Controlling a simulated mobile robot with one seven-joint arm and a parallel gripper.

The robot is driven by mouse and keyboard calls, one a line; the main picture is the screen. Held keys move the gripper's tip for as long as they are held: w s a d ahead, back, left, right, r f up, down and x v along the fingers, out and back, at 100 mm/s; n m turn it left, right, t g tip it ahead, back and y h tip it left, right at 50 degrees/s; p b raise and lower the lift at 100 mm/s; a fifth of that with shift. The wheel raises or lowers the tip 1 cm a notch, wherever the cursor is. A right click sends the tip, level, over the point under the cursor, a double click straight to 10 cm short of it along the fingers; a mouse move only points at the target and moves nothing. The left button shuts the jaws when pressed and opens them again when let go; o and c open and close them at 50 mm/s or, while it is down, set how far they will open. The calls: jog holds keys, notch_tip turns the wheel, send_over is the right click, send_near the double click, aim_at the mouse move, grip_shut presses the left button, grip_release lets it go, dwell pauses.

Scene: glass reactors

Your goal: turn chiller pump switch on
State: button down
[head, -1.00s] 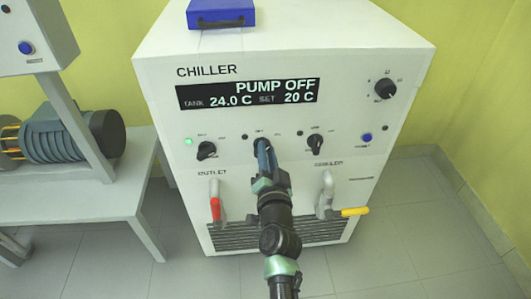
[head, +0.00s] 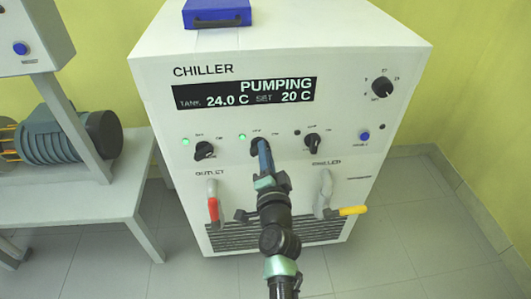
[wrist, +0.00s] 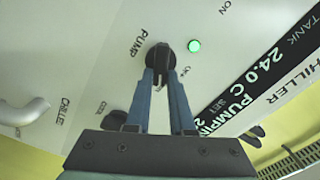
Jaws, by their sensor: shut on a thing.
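The chiller (head: 350,70) is a white cabinet with a sloped front panel. Its black display (head: 245,93) reads PUMPING, tank 24.0 C, set 20 C. In the wrist view, the pump switch (wrist: 158,54) is a round black knob beside the word PUMP. My gripper (wrist: 163,74) has its two blue fingers shut on this knob. In the head view, my gripper (head: 263,145) reaches the panel's middle and hides most of the knob. The pump lamp (wrist: 194,45) glows green; it also shows left of my gripper in the head view (head: 242,143).
Another black knob (head: 204,150) with a lit green lamp is on the left, and one (head: 312,143) with a dark lamp is on the right. Red (head: 213,209) and yellow (head: 353,210) valve handles sit below. A bench with a motor (head: 70,137) stands left.

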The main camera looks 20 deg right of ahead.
jog(key=c, duration=0.8)
grip_release()
jog(key=shift+s, duration=0.1)
jog(key=p+v, duration=0.2)
jog(key=v, duration=1)
jog(key=shift+s+a, duration=0.2)
jog(key=shift+s, duration=0.2)
